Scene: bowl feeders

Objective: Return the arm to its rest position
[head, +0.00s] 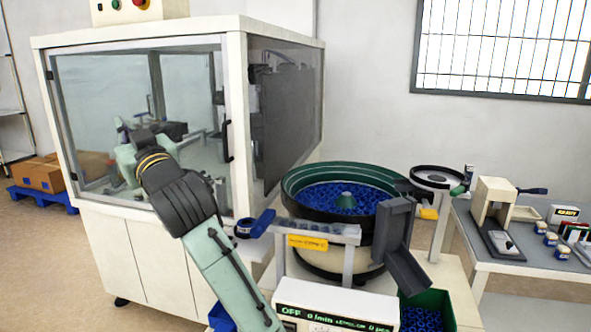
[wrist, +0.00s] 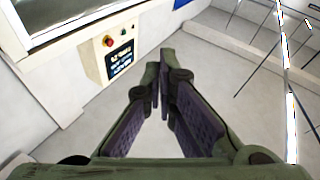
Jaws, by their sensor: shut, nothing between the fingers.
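My gripper (wrist: 162,90) shows in the wrist view, its dark ridged fingers converging until the tips come together, with nothing between them. It is shut and empty, up in the air with pale wall and floor beyond. In the head view my green arm rises from the bottom, past the bowl feeder, to a dark elbow in front of the glass-fronted machine cabinet (head: 237,120). The gripper itself cannot be made out clearly there.
The bowl feeder (head: 290,190) full of blue parts stands right of my arm, with a chute (head: 407,270) and a counter display (head: 335,310). A side table (head: 560,262) holds a small press and other items. A control panel (wrist: 112,48) shows near my gripper's view.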

